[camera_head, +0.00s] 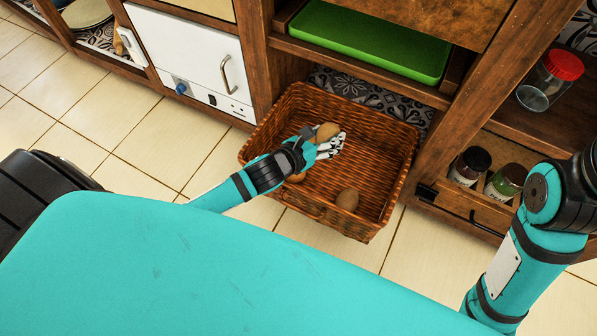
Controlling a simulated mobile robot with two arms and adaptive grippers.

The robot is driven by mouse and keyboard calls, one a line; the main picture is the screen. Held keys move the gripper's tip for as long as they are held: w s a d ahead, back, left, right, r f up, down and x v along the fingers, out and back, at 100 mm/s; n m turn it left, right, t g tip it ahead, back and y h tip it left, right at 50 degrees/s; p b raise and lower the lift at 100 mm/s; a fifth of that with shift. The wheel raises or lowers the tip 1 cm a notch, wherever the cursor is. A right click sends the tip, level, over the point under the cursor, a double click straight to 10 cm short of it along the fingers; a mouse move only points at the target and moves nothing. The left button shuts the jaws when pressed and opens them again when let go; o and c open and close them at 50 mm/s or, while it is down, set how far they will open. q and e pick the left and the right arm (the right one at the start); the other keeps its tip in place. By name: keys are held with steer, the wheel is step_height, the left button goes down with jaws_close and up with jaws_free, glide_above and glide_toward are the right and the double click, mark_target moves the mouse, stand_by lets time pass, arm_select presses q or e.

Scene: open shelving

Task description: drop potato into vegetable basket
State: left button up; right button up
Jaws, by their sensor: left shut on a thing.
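The vegetable basket (388,140) is a brown wicker basket on the tiled floor in front of the shelving. My left gripper (328,140) is over the inside of the basket, shut on a brown potato (327,132). A further brown potato (297,177) shows partly from under my left wrist, inside the basket. My right arm comes in at the right edge, but its gripper is outside the picture.
Wooden shelving stands behind the basket, with a green tray (372,40) on a shelf above it. Two spice jars (470,166) and a red-lidded glass jar (549,80) are to the right. A white appliance (195,60) is at left. Floor tiles left of the basket are clear.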

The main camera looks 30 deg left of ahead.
arm_select(q)
steer(key=o, duration=1.3)
steer(key=shift+v, duration=6)
steer(key=shift+d+r, duration=0.1)
steer(key=shift+r, duration=0.05)
